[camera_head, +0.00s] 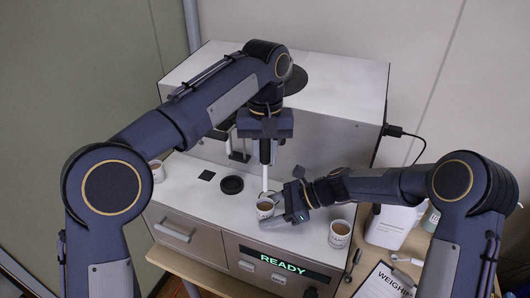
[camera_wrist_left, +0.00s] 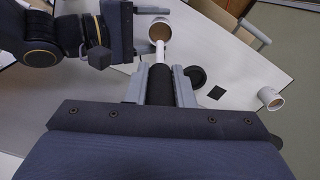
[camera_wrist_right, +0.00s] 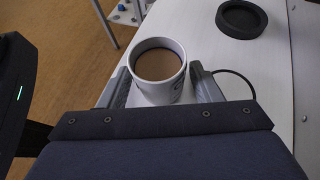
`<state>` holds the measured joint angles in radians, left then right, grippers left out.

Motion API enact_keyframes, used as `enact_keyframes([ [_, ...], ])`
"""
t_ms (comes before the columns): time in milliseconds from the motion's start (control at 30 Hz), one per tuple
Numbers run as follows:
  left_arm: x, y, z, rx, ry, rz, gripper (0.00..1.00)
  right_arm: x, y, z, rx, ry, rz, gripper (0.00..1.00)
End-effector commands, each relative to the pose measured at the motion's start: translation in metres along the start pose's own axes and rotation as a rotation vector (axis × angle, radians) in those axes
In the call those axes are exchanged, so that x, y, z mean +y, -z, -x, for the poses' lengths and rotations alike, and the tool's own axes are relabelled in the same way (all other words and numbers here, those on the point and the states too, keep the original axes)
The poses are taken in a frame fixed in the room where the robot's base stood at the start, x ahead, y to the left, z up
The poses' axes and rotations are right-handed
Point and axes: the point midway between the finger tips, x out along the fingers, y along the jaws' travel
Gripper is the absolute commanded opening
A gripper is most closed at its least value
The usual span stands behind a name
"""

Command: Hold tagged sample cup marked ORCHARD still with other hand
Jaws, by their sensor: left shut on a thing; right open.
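My left gripper (camera_head: 265,140) is shut on the black handle (camera_wrist_left: 160,84) of a white rod (camera_head: 265,178). The rod points down at the cup; whether its tip touches the soil cannot be told.
Other soil cups stand at the ledge's left end (camera_head: 157,170) and right (camera_head: 340,232). A black round lid (camera_head: 231,185) and a black square (camera_head: 207,175) lie left of the middle cup. A READY display (camera_head: 283,264) faces front. A clipboard (camera_head: 385,283) lies at lower right.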

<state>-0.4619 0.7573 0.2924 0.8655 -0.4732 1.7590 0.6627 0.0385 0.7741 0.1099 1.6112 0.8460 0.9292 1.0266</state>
Motion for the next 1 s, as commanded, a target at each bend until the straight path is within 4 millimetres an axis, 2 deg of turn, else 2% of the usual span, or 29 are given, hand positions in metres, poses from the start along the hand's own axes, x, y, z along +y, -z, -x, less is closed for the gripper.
enact_keyframes([
  [267, 0.0, 0.0, 0.0001, 0.0, 0.0, 0.0, 0.0, 0.0002, -0.0001, -0.0009, 0.0, 0.0, 0.0, 0.57],
  [533, 0.0, 0.0, 0.0001, 0.0, 0.0, 0.0, 0.0, 0.0001, -0.0001, -0.0007, 0.0, 0.0, 0.0, 0.22],
  [1000, 0.0, 0.0, 0.0001, 0.0, 0.0, 0.0, 0.0, 0.0, -0.0002, -0.0006, 0.0, 0.0, 0.0, 0.21],
])
